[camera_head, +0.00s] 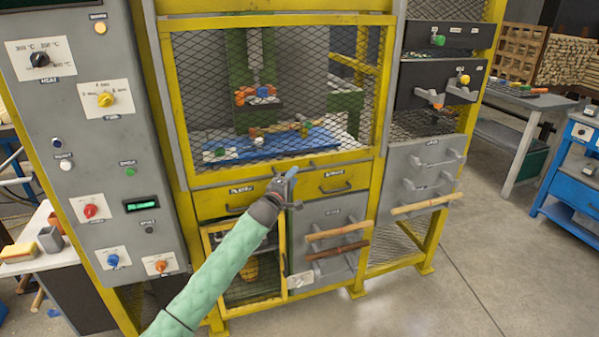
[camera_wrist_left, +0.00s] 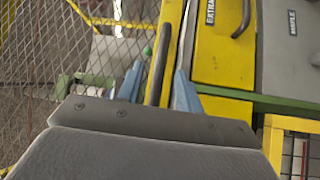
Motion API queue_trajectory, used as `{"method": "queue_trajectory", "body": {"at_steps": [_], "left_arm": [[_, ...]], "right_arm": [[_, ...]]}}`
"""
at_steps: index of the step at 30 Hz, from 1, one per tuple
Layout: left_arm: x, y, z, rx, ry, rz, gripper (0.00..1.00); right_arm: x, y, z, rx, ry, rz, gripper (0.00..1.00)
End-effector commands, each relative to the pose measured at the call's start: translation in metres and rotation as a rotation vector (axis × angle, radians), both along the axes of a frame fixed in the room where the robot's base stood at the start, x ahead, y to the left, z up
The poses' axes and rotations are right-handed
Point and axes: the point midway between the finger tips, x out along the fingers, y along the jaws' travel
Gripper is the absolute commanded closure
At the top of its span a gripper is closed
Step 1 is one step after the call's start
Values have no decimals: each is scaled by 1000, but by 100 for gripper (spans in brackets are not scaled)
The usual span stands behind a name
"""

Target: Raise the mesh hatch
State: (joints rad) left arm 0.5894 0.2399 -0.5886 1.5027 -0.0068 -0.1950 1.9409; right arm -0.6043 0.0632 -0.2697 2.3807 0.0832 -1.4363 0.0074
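The mesh hatch (camera_head: 205,92) is a yellow-framed wire panel in the middle of the machine in the head view. It is down, with its lower rail just above the yellow drawers. The hatch mesh (camera_wrist_left: 30,65) fills the left of the left wrist view. A dark bar handle (camera_wrist_left: 158,65) runs along its yellow rail. My left gripper (camera_head: 291,174) is at this rail. In the wrist view its two blue fingers (camera_wrist_left: 157,88) are apart, one on each side of the handle, with gaps visible. Finger contact is not visible. My right gripper is in neither view.
Yellow drawers (camera_head: 222,202) with dark handles sit just below the hatch. A grey panel (camera_head: 325,222) with wooden bars stands below them. A control panel (camera_head: 100,150) with knobs is at the left. Behind the mesh are a blue tray (camera_head: 290,143) and small coloured parts. Open floor lies at the right.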

Motion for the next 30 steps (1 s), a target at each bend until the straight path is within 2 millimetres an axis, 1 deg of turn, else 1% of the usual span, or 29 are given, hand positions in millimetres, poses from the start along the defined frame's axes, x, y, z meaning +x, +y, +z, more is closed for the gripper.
{"method": "queue_trajectory", "body": {"at_steps": [1,3,9,13,20,23,24,26,30], "left_arm": [[7,-4,3,0,1,0,64],[15,-8,4,1,0,0,64],[31,-17,5,1,0,0,64],[35,-18,4,1,2,0,64],[35,-18,4,0,1,0,64],[35,-18,4,0,1,0,82],[35,-18,4,0,1,0,89],[35,-18,4,0,1,0,100],[35,-18,4,1,2,0,100]], "right_arm": [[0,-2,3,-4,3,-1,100],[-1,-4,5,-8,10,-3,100],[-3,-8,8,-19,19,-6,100],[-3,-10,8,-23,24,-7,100],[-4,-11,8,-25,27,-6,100],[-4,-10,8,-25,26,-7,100],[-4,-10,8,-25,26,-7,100],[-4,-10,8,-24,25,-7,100],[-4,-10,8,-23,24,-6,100]]}}
